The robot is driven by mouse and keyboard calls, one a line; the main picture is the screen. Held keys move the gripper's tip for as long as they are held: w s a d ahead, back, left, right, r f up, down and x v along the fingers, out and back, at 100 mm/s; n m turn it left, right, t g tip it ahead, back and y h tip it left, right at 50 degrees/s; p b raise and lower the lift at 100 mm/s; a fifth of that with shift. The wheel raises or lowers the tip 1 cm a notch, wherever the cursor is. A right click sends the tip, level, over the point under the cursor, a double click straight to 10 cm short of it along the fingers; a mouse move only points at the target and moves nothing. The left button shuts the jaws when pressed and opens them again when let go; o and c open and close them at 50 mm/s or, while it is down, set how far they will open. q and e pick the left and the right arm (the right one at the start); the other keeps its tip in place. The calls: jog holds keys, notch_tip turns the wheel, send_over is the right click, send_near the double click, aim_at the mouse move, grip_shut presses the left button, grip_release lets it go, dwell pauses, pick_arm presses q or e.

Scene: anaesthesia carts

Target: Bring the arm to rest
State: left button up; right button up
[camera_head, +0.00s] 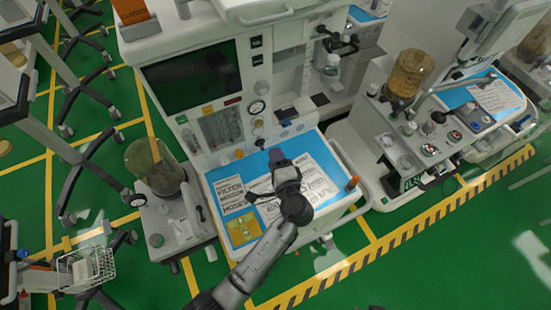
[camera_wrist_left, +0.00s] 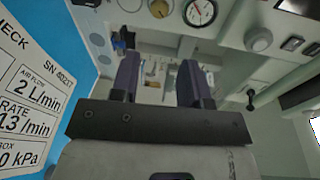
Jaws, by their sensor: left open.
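My left arm (camera_head: 262,258) reaches up from the bottom of the head view over the near cart's blue work surface (camera_head: 237,232). My left gripper (camera_head: 281,160) is above the far part of that surface, close to the front of the anaesthesia cart (camera_head: 215,150). In the left wrist view the two dark fingers of the gripper (camera_wrist_left: 161,65) stand apart with nothing between them. Whether the gripper touches the surface cannot be told. My right gripper is out of view.
Printed sheets (camera_head: 232,193) and a yellow card (camera_head: 243,228) lie on the blue surface. A round gauge (camera_wrist_left: 200,12) sits near the fingers. A canister (camera_head: 153,167) stands left, a second cart (camera_head: 420,150) right. Green floor (camera_head: 440,265) is open at bottom right.

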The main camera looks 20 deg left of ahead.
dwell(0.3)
pick_arm(q)
jog(key=s+a+f+n+g+h, duration=0.2)
jog(key=s+a+n+g+h, duration=0.15)
jog(key=s, duration=0.65)
jog(key=s+a+f+n+g+h, duration=0.3)
jog(key=s+a, duration=0.1)
jog(key=s, duration=0.7)
jog(key=s+a+f+n+g+h, duration=0.2)
jog(key=s+a+n+g+h, duration=0.15)
jog(key=s, duration=0.65)
notch_tip(320, 180, up, 21)
jog(key=s+p, duration=0.1)
jog(key=p, duration=2)
jog(key=shift+d+p, duration=0.15)
jog(key=shift+p, duration=0.2)
